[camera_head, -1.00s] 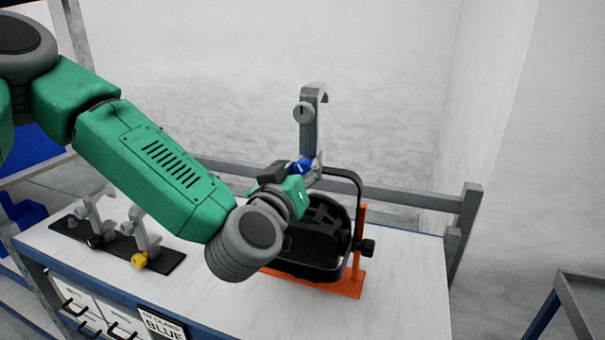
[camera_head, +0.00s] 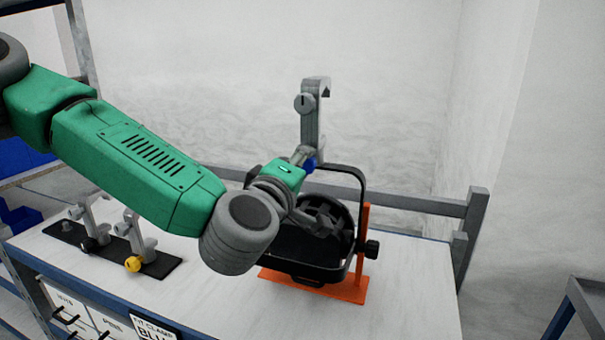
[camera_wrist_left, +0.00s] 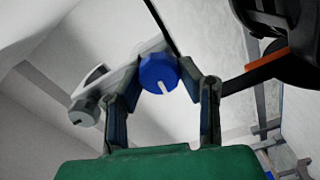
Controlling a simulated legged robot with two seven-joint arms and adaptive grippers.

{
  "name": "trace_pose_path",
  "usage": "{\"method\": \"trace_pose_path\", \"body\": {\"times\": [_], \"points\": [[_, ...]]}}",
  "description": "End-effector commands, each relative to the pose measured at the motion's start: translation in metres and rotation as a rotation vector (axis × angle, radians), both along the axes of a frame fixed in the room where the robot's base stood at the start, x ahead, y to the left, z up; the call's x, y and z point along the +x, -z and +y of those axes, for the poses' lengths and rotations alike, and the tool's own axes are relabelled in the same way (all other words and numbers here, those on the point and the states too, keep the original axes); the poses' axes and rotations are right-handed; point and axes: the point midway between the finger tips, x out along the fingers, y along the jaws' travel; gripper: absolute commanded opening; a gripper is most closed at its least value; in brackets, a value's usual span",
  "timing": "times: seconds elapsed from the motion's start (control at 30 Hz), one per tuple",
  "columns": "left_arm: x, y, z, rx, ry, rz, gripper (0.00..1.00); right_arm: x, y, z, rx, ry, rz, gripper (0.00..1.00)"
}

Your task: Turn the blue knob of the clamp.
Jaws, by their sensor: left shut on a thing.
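The grey clamp (camera_head: 311,120) stands upright, hooked at its top, above the black par can (camera_head: 300,243). Its blue knob (camera_head: 309,165) is partly hidden behind my left gripper (camera_head: 301,160) in the head view. Exact finger contact is hard to see. My right gripper is not in view.
The par can's black yoke (camera_head: 345,170) and orange stand (camera_head: 345,291) are close below the gripper. Two more clamps stand on a black strip (camera_head: 160,265) at the left, one with a yellow knob (camera_head: 133,264). The white table (camera_head: 420,290) is clear at front right.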

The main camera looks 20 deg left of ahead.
Motion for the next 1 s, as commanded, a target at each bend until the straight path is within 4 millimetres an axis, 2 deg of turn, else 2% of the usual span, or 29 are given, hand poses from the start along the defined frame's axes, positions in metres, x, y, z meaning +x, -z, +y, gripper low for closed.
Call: {"method": "trace_pose_path", "body": {"times": [0.03, 0.5, 0.73, 1.0], "points": [[0.000, 0.006, 0.001, -0.045, -0.002, 0.007, 0.03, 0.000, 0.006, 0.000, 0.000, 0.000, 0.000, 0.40], [0.000, 0.006, 0.001, -0.450, -0.003, 0.022, 0.03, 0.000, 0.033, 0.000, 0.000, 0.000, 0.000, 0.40], [0.000, 0.006, 0.001, -0.573, -0.003, 0.026, 0.03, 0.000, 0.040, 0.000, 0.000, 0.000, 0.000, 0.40], [0.000, 0.005, 0.001, -0.638, -0.003, 0.028, 0.03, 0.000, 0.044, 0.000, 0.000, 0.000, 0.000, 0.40]]}}
